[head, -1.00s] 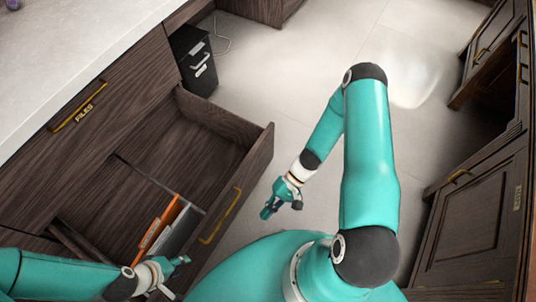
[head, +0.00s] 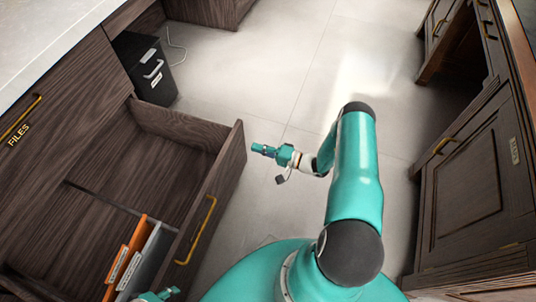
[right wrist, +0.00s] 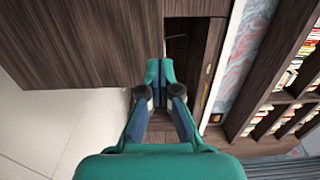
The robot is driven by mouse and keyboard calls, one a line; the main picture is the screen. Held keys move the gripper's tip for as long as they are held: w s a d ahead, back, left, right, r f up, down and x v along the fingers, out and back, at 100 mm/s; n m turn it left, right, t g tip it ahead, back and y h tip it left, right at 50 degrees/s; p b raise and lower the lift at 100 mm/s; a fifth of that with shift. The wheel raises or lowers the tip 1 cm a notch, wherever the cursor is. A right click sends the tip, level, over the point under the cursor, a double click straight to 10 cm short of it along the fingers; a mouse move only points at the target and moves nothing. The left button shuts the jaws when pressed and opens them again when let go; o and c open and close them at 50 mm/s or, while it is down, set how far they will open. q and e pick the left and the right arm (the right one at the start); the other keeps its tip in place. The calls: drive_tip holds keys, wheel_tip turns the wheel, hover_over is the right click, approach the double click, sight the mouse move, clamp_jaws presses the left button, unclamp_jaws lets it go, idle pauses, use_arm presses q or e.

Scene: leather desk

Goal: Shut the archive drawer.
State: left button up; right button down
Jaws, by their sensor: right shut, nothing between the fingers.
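The open drawer (head: 213,207) is dark wood and stands pulled out of the desk on the left in the head view. It has a brass handle (head: 196,231) on its front, and orange and grey folders (head: 128,262) stand inside. My right gripper (head: 258,148) is shut and empty, just outside the drawer front near its far corner, pointing left towards it. A small gap shows between them. The right wrist view shows its fingers together (right wrist: 158,72) before dark wood panels. Only a bit of my left gripper (head: 158,296) shows at the bottom edge; its fingers are unclear.
A closed drawer front labelled FILES (head: 20,130) is above the open drawer. A black bin (head: 145,68) stands on the floor behind it. Wooden cabinets (head: 470,190) line the right side. Pale floor (head: 270,80) is clear between them.

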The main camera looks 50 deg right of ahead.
sight(232, 140)
drive_tip(key=b+x, duration=0.1)
drive_tip(key=x, duration=0.6)
